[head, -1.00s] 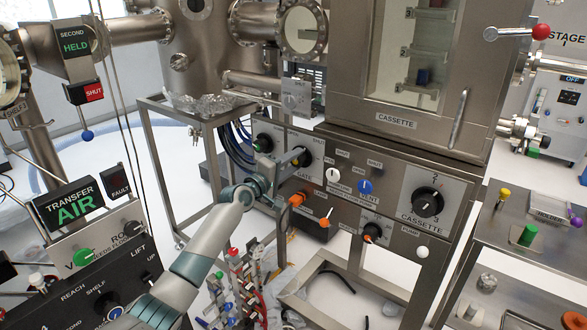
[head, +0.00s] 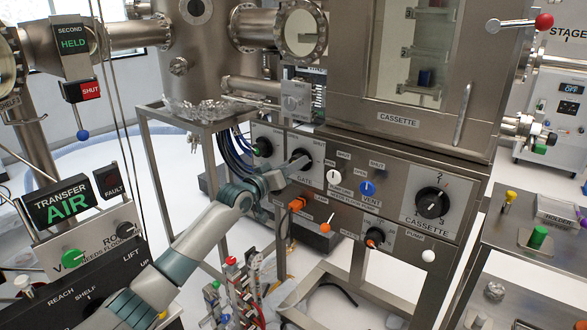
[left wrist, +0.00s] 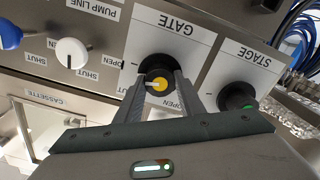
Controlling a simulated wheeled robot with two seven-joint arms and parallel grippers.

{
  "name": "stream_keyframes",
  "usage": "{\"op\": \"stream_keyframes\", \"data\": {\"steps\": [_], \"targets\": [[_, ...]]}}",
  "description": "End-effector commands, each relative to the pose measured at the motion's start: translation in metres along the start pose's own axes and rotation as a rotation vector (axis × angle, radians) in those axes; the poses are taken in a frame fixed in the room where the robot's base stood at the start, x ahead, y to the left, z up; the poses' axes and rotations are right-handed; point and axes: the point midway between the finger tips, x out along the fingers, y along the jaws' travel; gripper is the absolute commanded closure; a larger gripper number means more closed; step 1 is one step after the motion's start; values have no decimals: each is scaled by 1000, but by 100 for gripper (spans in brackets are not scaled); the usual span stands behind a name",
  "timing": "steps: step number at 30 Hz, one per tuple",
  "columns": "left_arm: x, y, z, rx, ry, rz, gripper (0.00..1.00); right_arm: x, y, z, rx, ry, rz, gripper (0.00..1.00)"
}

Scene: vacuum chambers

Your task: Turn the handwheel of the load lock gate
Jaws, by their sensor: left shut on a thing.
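The gate handwheel (left wrist: 152,64) is a dark round knob with a yellow hub and a pale pointer mark. In the left wrist view it sits on a white plate lettered GATE and OPEN, seen upside down. My left gripper (left wrist: 157,86) has one finger on each side of the hub and is shut on it. In the head view my left gripper (head: 299,162) reaches the GATE plate (head: 309,146) from the left and hides most of the handwheel. My right gripper is not in view.
The stage knob (head: 262,147) is close on the left. A white knob (head: 333,176), a blue vent knob (head: 367,188) and an orange knob (head: 297,203) crowd the panel nearby. The large cassette dial (head: 432,203) is farther right. A steel stand (head: 200,130) is behind my arm.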

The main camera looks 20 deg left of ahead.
Motion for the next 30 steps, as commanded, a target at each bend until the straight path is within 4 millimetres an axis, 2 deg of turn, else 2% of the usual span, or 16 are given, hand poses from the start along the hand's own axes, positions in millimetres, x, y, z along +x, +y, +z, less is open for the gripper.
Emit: {"op": "stream_keyframes", "data": {"steps": [6,12,27,28,30], "targets": [[0,-1,4,150,-7,-2,87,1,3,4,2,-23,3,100],[0,-1,4,228,-7,-1,87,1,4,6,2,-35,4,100],[0,-1,4,256,-7,-1,87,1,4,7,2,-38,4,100],[0,-1,4,256,-7,-1,63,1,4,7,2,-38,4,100],[0,-1,4,256,-6,-1,46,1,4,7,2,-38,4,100]]}}
